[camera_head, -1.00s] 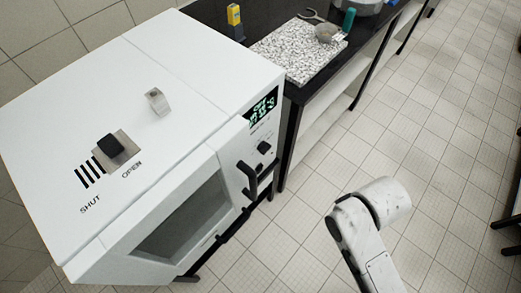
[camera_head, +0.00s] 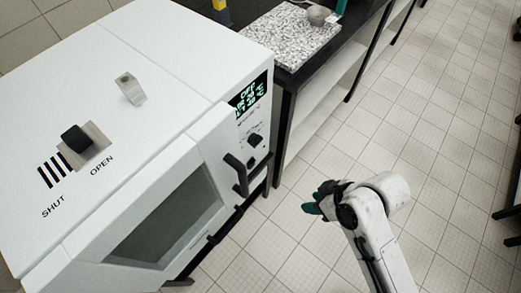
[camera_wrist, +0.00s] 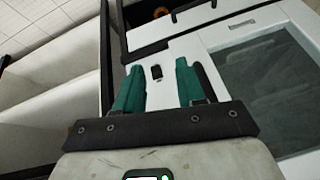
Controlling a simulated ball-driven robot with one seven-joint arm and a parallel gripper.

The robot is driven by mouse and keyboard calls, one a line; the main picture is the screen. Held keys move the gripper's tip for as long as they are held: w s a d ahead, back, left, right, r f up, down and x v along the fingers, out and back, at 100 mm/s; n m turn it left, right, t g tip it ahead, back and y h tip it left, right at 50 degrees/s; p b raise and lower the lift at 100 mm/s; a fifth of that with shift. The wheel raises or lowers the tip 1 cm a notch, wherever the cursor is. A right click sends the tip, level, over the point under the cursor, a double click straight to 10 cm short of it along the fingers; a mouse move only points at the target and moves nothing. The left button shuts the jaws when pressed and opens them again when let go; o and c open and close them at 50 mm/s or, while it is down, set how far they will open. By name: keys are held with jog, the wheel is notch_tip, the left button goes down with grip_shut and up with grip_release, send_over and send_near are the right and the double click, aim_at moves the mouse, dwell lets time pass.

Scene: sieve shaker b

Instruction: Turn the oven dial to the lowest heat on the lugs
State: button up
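The white oven (camera_head: 150,100) fills the left of the head view. On its front panel, below a lit green display (camera_head: 249,92), is a black dial (camera_head: 256,139), with a smaller dark control (camera_head: 251,162) under it. The dial's pointer and marks are too small to read. My gripper (camera_head: 315,200) is in front of the oven, to the right of and below the dial, apart from it. In the wrist view my gripper (camera_wrist: 158,66) has its two teal fingers apart with nothing between them. A small black control (camera_wrist: 156,73) shows beyond them on the white panel; I cannot tell which one.
A black door handle (camera_head: 238,175) sticks out beside the oven window (camera_head: 168,215). The oven top has a black slider (camera_head: 75,138) marked SHUT and OPEN, and a metal bracket (camera_head: 130,89). A dark bench with a speckled slab (camera_head: 288,37) stands behind.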

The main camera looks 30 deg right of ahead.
jog(key=shift+o, duration=1.4)
jog(key=w+a+f+n+t+y+b, duration=0.2)
jog(key=w+f+t+b, duration=0.1)
jog(key=w+f+b, duration=0.1)
jog(key=shift+w, duration=0.55)
jog(key=shift+o, duration=1.3)
jog(key=w+t+b, duration=0.1)
jog(key=w+n+t+y+b, duration=0.1)
jog(key=b, duration=0.1)
jog(key=w+t+y+b, duration=0.1)
jog(key=w+b, duration=0.1)
jog(key=shift+a+f+n+t, duration=0.25)
jog(key=shift+f+n+t, duration=0.05)
jog(key=t+b, duration=0.5)
jog(key=t, duration=0.1)
send_near(259, 142)
jog(key=p+x, duration=0.1)
jog(key=x, duration=0.8)
jog(key=shift+f+p, duration=0.1)
jog(key=shift+p, duration=0.3)
jog(key=c, duration=1.1)
